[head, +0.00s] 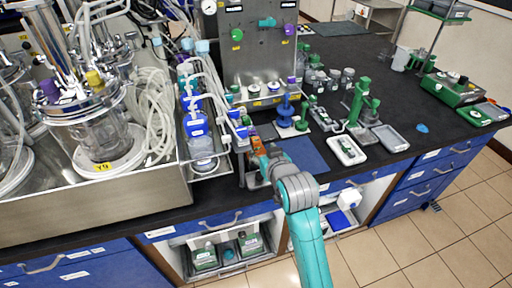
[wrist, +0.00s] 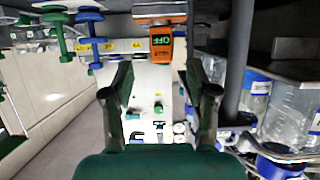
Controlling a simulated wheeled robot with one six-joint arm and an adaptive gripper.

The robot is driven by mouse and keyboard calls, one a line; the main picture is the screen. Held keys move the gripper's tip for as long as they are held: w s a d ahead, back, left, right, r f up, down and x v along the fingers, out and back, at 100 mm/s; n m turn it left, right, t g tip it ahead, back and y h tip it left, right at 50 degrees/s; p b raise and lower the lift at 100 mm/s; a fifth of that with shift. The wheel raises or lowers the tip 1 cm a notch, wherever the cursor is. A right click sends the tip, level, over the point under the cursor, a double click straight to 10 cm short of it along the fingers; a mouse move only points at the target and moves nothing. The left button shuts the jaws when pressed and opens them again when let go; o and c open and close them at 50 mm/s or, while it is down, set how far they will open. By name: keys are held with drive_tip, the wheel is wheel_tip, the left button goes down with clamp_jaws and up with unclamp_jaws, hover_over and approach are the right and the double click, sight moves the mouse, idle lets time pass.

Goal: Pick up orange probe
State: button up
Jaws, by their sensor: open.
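An orange device with a small dark screen showing green letters, which looks like the orange probe (wrist: 162,44), is upright in the upper middle of the wrist view. In the head view an orange patch (head: 258,147) shows beside the steel panel, just beyond the end of my arm. My gripper (wrist: 158,72) is open, with its two dark fingers spread apart and nothing between the tips. The orange device is ahead of the fingers, between their lines and apart from them. In the head view my gripper is mostly hidden and blends with the clutter there.
A dark upright post (wrist: 240,75) and blue-capped bottles (wrist: 256,90) stand close on the right in the wrist view. Green and blue stands (wrist: 62,35) are at upper left. In the head view a blue mat (head: 303,154) lies clear to the right of my arm.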

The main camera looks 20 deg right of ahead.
sight(257, 144)
drive_tip(key=shift+r+x, duration=0.15)
drive_tip(key=shift+x, duration=1.35)
drive_tip(key=shift+r+x, duration=0.1)
drive_tip(key=shift+x, duration=1.35)
drive_tip(key=shift+w+a, duration=0.1)
clamp_jaws()
